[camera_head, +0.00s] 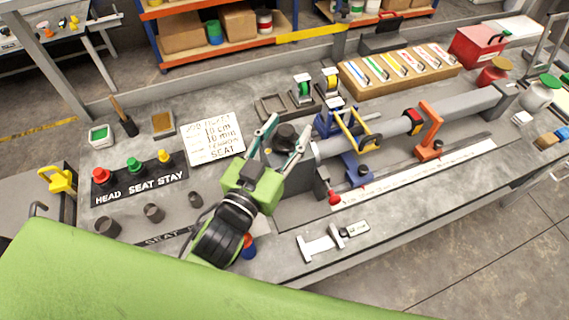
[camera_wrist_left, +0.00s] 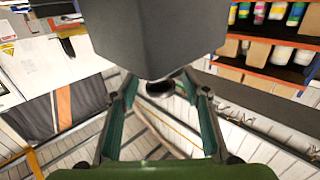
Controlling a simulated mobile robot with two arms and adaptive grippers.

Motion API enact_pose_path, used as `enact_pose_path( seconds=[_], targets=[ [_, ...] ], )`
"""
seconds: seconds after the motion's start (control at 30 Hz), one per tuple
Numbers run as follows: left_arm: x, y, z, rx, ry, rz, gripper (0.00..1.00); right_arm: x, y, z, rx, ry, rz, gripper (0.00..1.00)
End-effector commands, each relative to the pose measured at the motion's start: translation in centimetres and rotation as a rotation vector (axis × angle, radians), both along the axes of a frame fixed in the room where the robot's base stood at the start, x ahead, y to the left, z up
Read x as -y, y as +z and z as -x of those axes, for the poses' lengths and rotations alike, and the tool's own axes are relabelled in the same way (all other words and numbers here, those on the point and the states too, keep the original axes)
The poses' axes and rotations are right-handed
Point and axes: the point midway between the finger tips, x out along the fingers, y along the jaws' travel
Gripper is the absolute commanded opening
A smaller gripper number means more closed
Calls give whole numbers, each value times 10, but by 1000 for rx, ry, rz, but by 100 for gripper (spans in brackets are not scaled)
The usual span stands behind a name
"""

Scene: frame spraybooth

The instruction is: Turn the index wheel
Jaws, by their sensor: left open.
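A dark round knob (camera_head: 287,134), which looks like the index wheel, is at the near left end of the long grey tube fixture. My left gripper (camera_head: 286,128) is open, with its two fingers on either side of the knob. I cannot tell if the fingers touch it. In the left wrist view, the open fingers (camera_wrist_left: 160,86) flank a small dark round end. A large dark grey block (camera_wrist_left: 160,35) fills the top of that view, and I cannot tell what it is. My right gripper is not in view.
A note card (camera_head: 212,137) lies left of the gripper, beside the HEAD SEAT STAY board (camera_head: 140,187). A caliper (camera_head: 333,242) lies at the front. A red ball-ended lever (camera_head: 334,198), blue clamp (camera_head: 359,168) and orange clamp (camera_head: 430,132) stand along the tube.

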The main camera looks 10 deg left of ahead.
Motion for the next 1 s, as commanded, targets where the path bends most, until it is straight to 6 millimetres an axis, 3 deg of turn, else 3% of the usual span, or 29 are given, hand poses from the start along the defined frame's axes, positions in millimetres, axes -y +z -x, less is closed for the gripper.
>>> enact_pose_path(
  seconds=[0.57, 1.0],
  targets=[
    [-1, 0, -1, 1, -251, -9, 43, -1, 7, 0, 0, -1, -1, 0],
    [-1, -2, -1, 0, -489, -11, 43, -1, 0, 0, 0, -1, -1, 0]
  ],
)
